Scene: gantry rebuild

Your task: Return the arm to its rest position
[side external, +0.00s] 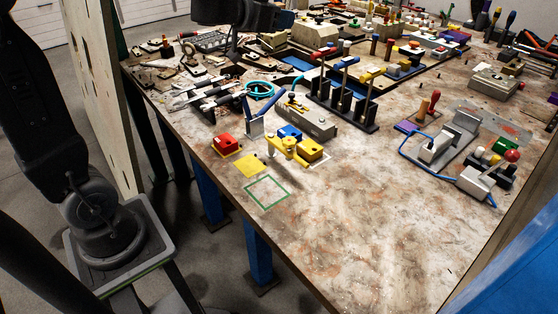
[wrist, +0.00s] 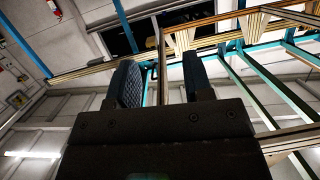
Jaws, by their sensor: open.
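My gripper (wrist: 163,78) shows in the wrist view with its two dark fingers apart and nothing between them. It faces up toward the ceiling and upper walls, away from the workbench. In the side external view a dark part of my arm hangs at the top edge, above the far left of the bench (side external: 330,225). The fingers cannot be made out there. My base stands on a stand at the left, beside the bench.
A green square outline (side external: 267,192) lies on bare surface. Tools crowd the back. A wooden panel (side external: 103,90) stands at left. The front right is clear.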

